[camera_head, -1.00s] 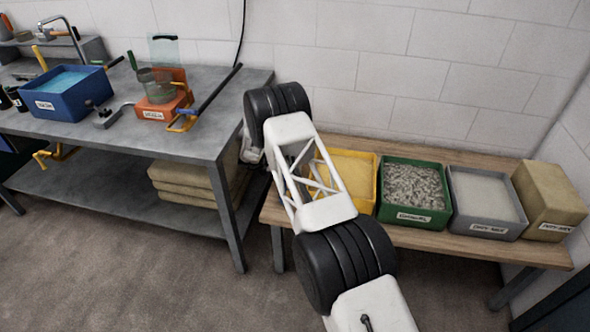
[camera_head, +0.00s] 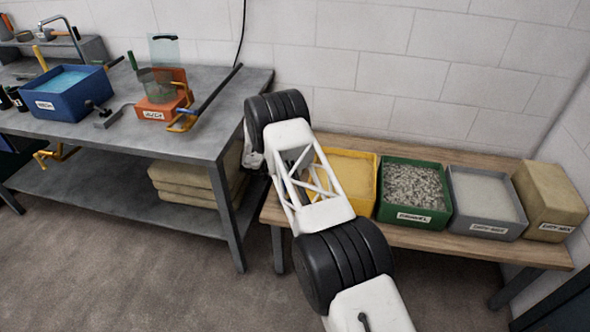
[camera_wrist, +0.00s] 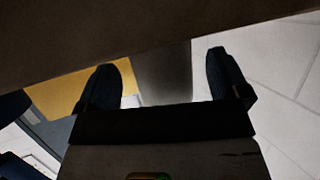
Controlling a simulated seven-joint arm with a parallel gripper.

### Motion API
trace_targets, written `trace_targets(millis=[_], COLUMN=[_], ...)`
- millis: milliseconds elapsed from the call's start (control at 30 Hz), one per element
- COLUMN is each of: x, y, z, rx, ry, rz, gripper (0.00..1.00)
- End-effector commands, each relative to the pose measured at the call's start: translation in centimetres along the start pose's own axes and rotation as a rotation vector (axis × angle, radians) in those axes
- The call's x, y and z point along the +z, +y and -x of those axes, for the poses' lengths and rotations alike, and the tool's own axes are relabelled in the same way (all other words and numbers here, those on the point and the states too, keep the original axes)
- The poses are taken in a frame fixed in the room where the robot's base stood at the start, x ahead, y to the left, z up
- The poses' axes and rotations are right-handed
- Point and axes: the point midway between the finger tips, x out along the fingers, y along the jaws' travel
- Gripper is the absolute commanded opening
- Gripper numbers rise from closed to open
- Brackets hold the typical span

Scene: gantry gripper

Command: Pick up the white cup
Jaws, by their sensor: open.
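I cannot make out a white cup in either view. My gripper (camera_wrist: 162,64) shows in the wrist view as two dark fingers spread wide apart. Nothing is clearly held between them. A plain grey surface lies behind the gap, and I cannot tell what it is. In the head view my arm hangs over the left end of the wooden bench (camera_head: 425,240), beside the metal table (camera_head: 190,140).
On the bench stand a yellow bin (camera_head: 352,168), a green gravel bin (camera_head: 412,193), a grey bin (camera_head: 487,201) and a tan block (camera_head: 549,194). The metal table holds a blue bin (camera_head: 66,92), an orange box (camera_head: 160,108) and tools. A block wall (camera_head: 430,80) stands behind.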

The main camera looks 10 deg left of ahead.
Motion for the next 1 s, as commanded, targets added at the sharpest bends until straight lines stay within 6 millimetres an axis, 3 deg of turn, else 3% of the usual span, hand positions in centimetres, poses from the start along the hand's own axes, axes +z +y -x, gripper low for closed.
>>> trace_targets(millis=[300,900,1000], x=[-0.1,-0.1,-0.1], y=[-0.1,0.0,0.0], z=[-2.3,-2.4,-2.4], rx=[-0.001,-0.001,-0.001], ry=[0.0,0.0,0.0], rz=[-0.001,-0.001,-0.001], gripper=[0.94,0.94,0.8])
